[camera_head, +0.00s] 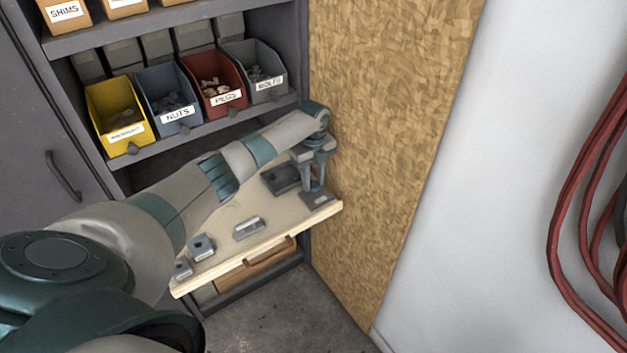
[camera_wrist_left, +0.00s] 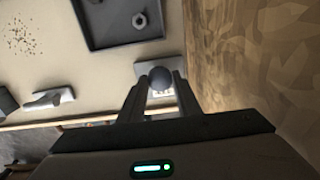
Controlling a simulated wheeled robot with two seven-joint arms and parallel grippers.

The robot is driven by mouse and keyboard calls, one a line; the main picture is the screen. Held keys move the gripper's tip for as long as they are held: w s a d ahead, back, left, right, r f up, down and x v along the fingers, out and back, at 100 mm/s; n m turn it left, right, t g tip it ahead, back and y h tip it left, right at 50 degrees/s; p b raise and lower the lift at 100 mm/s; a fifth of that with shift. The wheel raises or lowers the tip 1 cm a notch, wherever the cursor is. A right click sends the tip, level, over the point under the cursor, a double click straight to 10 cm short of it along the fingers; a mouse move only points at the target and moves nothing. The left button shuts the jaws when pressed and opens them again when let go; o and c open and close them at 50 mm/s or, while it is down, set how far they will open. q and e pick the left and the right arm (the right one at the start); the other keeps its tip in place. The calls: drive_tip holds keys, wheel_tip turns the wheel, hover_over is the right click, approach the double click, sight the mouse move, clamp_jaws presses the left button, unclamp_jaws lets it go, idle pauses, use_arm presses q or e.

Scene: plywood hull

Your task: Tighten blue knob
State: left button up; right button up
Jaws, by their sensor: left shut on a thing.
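The blue-grey round knob (camera_wrist_left: 160,77) sits between the two fingers of my left gripper (camera_wrist_left: 156,88) in the left wrist view. It is on a light grey base plate (camera_wrist_left: 143,69) with small white marks. In the head view my left gripper (camera_head: 316,187) points down at the right end of the wooden work board, shut on the knob. The plate (camera_head: 323,202) shows below it there, and the knob is mostly hidden by the fingers. My right gripper is in neither view.
A dark tray (camera_wrist_left: 97,38) with a small round part lies beside the plate. Grey fixtures (camera_head: 249,228) (camera_head: 202,247) stand along the board's front edge. Labelled bins (camera_head: 170,116) fill the shelf above. A chipboard panel (camera_head: 380,120) rises close on the right.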

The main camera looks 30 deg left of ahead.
sight(313, 184)
use_arm(q)
drive_tip(key=o, duration=0.9)
drive_tip(key=shift+w+a+r, duration=0.1)
drive_tip(key=shift+w+r, duration=0.05)
drive_tip(key=shift+r, duration=0.05)
drive_tip(key=shift+o, duration=0.8)
wheel_tip(313, 184, up, 17)
drive_tip(key=b, duration=0.3)
drive_tip(key=shift+r, duration=0.2)
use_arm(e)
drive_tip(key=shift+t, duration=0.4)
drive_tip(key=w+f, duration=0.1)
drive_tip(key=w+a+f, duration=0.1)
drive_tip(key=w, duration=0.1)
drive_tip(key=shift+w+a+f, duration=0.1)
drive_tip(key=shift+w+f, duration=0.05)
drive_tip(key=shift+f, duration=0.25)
